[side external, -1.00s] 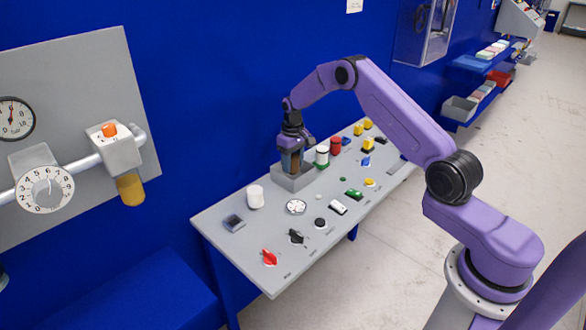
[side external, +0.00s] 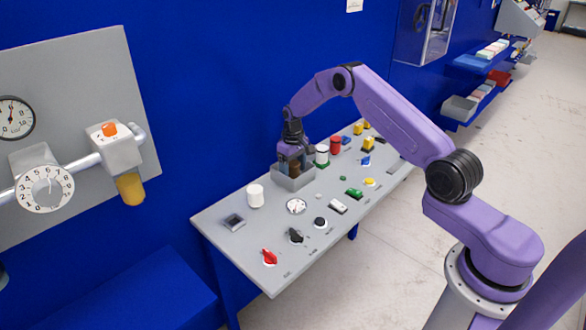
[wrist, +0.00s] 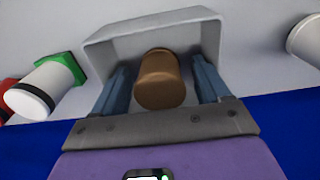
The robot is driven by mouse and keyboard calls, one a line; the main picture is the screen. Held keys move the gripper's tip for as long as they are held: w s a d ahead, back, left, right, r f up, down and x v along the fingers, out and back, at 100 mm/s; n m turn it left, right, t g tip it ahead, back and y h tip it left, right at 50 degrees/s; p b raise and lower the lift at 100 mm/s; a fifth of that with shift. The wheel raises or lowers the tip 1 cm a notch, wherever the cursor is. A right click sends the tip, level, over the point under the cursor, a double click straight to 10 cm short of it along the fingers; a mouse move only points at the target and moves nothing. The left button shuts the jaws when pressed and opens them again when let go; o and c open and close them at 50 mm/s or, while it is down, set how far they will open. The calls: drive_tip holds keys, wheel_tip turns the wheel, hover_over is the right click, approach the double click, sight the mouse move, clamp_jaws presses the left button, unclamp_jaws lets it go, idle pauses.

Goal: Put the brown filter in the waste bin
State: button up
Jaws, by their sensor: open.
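The brown filter (wrist: 160,85) is a short brown cylinder. In the wrist view it stands between the two blue fingers of my gripper (wrist: 161,70), with gaps on both sides, so the gripper is open around it. The grey open-topped waste bin (wrist: 205,27) surrounds the filter and the fingers. In the side external view my gripper (side external: 291,164) reaches down into the bin (side external: 293,183), and the filter (side external: 294,168) shows partly behind the bin's front wall. The filter's contact with the bin floor is hidden.
A white cylinder (side external: 255,196) stands left of the bin on the grey console (side external: 330,222). A white-and-green cylinder (side external: 321,155) and a red one (side external: 335,145) stand close on its right. Several knobs and buttons cover the front. The blue wall (side external: 225,120) is close behind.

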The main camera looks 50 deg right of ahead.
sight(293, 163)
wheel_tip(293, 163, up, 12)
drive_tip(key=s+a+r+n, duration=0.3)
drive_tip(key=s+a+r, duration=0.2)
drive_tip(key=s+a, duration=0.4)
drive_tip(key=s+a+r+n, duration=0.3)
drive_tip(key=s+a+r, duration=0.3)
drive_tip(key=a, duration=0.5)
drive_tip(key=s+d+n, duration=0.2)
drive_tip(key=s+n, duration=0.4)
drive_tip(key=s, duration=2.4)
drive_tip(key=shift+d+f+n, duration=0.3)
drive_tip(key=shift+d+f, duration=0.05)
